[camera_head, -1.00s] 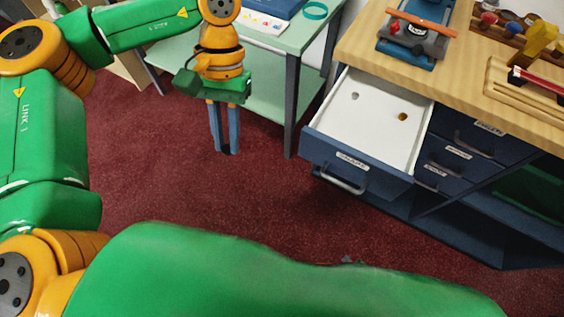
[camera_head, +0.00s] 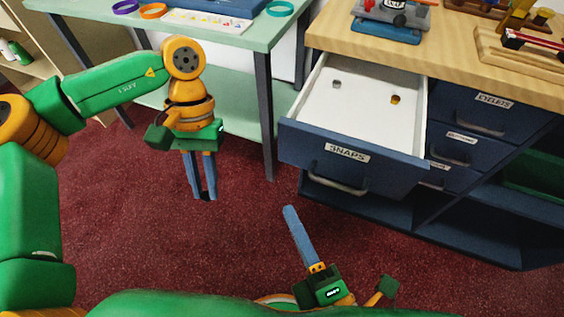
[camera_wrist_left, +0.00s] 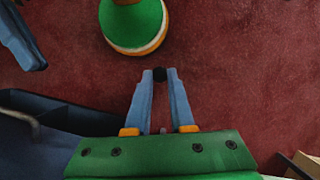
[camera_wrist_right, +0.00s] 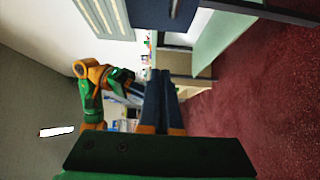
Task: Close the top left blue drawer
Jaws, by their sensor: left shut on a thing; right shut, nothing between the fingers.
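The top left blue drawer (camera_head: 352,178), labelled SNAPS, stands pulled out from the blue cabinet in the head view. Its white inside shows a small grey thing (camera_head: 337,85) and a small brownish thing (camera_head: 395,99). A bar handle (camera_head: 338,184) is on its front. My left gripper (camera_head: 204,196) points down left of the drawer, apart from it. In the left wrist view its fingers (camera_wrist_left: 160,75) are shut on a small dark thing (camera_wrist_left: 159,73). My right gripper (camera_head: 290,210) is shut and empty, pointing up below the drawer front, apart from it.
The wooden counter top (camera_head: 460,65) above the drawer holds several tools. A pale green table (camera_head: 95,28) stands left of the cabinet, with bracelets and a card on it. Other drawers (camera_head: 463,147) to the right look shut. Red carpet (camera_head: 130,210) lies open in front.

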